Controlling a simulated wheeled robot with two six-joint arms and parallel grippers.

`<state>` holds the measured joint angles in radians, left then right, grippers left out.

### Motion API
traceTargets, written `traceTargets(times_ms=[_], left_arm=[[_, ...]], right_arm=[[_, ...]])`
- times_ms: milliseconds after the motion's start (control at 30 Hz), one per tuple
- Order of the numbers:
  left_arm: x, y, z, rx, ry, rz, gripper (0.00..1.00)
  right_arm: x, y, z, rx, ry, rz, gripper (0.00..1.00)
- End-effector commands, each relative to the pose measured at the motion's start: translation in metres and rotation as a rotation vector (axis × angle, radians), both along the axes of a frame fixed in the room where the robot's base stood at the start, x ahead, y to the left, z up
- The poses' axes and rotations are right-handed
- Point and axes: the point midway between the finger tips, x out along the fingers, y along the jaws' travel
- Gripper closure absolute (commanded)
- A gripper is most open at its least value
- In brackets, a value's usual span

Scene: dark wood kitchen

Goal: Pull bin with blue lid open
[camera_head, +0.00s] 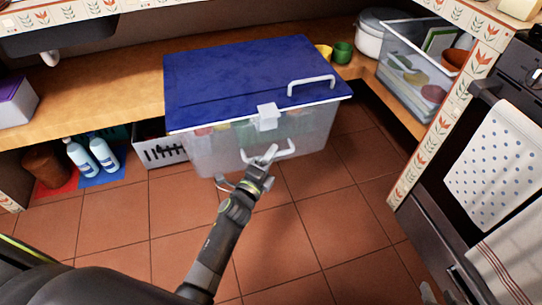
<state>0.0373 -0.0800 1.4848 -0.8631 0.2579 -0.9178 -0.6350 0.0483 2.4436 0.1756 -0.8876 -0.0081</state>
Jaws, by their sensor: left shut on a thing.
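The bin (225,155) is a clear box with a blue lid (245,75), and the lid lies closed on it. The bin sticks out in front of the wooden shelf, over the tiled floor. A white latch (267,117) is at the front of the lid, and a white handle (320,80) is on its top right. Another white handle (284,152) is on the bin's front wall. My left gripper (262,163) is shut on this front handle. Part of my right gripper (440,292) seems to show at the bottom edge, mostly cut off.
A grey slotted basket (165,152) and two blue-white bottles (92,155) stand on the left. A clear open bin (415,75) and a white pot (372,40) are at right. An oven with towels (500,165) bounds the right side. The tiled floor (300,235) in front is free.

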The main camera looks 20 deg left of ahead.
Motion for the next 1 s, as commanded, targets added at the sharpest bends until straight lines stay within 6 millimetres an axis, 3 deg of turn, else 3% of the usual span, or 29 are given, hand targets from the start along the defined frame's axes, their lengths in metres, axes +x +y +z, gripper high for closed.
traceTargets(times_ms=[267, 300, 433, 833, 1000], left_arm=[[-0.003, -0.002, -0.004, -0.005, 0.006, -0.004, 1.0], [-0.004, -0.002, -0.005, -0.004, 0.006, -0.004, 0.83], [-0.003, -0.002, -0.004, -0.004, 0.005, -0.003, 0.66], [-0.007, 0.0, -0.003, -0.004, 0.005, -0.001, 0.66], [-0.026, 0.004, -0.005, -0.004, 0.006, -0.001, 0.66]], right_arm=[[0.0, 0.0, 0.0, 0.001, -0.002, -0.001, 0.64], [0.001, 0.0, 0.0, 0.002, -0.004, -0.001, 0.64], [0.003, 0.001, 0.001, 0.002, -0.008, 0.0, 0.64], [0.003, 0.002, 0.002, 0.006, 0.001, 0.003, 0.64], [-0.02, 0.005, -0.018, 0.032, 0.14, 0.014, 0.64]])
